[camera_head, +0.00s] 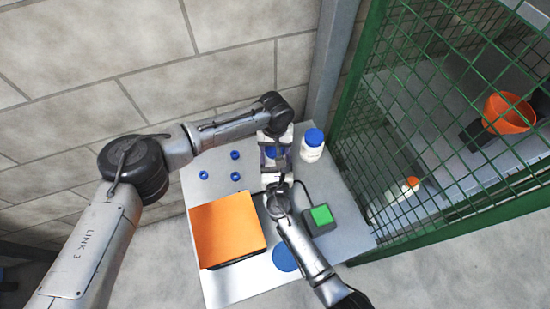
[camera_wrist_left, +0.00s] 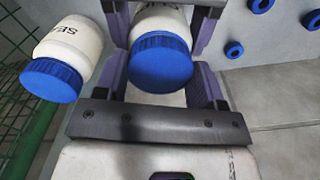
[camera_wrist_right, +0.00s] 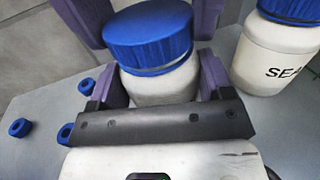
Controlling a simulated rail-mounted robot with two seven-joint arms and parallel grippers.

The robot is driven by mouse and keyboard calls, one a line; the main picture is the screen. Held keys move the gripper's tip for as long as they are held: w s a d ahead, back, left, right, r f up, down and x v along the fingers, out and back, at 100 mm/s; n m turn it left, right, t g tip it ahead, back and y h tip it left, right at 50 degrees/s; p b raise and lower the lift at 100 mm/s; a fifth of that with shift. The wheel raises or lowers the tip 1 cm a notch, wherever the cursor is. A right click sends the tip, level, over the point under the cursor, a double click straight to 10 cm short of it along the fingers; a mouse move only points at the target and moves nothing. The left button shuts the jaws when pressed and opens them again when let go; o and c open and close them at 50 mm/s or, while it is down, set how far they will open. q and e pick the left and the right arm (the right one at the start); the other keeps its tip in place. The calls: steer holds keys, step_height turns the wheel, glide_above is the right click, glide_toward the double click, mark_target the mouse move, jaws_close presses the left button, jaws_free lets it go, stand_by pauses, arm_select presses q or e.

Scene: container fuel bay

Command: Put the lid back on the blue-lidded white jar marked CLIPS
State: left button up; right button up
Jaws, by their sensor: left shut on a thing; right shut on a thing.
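The white jar (camera_wrist_right: 158,88) stands between my two grippers, with the blue lid (camera_wrist_right: 148,35) at its top. The lid (camera_wrist_left: 162,60) also shows in the left wrist view. My left gripper (camera_head: 271,146) has its fingers on both sides of the lid. My right gripper (camera_head: 277,178) has its fingers around the white body, below the lid. The lid is at the jar's mouth and looks roughly in line with it; whether it is fully seated I cannot tell. No CLIPS marking shows; the fingers and viewing angle hide it.
Another blue-lidded white jar (camera_head: 312,146), its lettering starting SEA (camera_wrist_right: 285,72), stands beside it. An orange box (camera_head: 227,228), a green-topped block (camera_head: 320,216), a blue disc (camera_head: 286,257) and several small blue rings (camera_head: 235,176) lie on the table. A green mesh fence (camera_head: 440,110) bounds the right.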

arm_select(q)
steer(key=c, duration=0.3)
steer(key=m, duration=1.8)
steer(key=shift+f, duration=0.1)
steer(key=m, duration=0.5)
steer(key=shift+m, duration=0.4)
steer(key=m, duration=1.3)
steer(key=shift+m, duration=0.4)
steer(key=m, duration=0.5)
steer(key=o, duration=1)
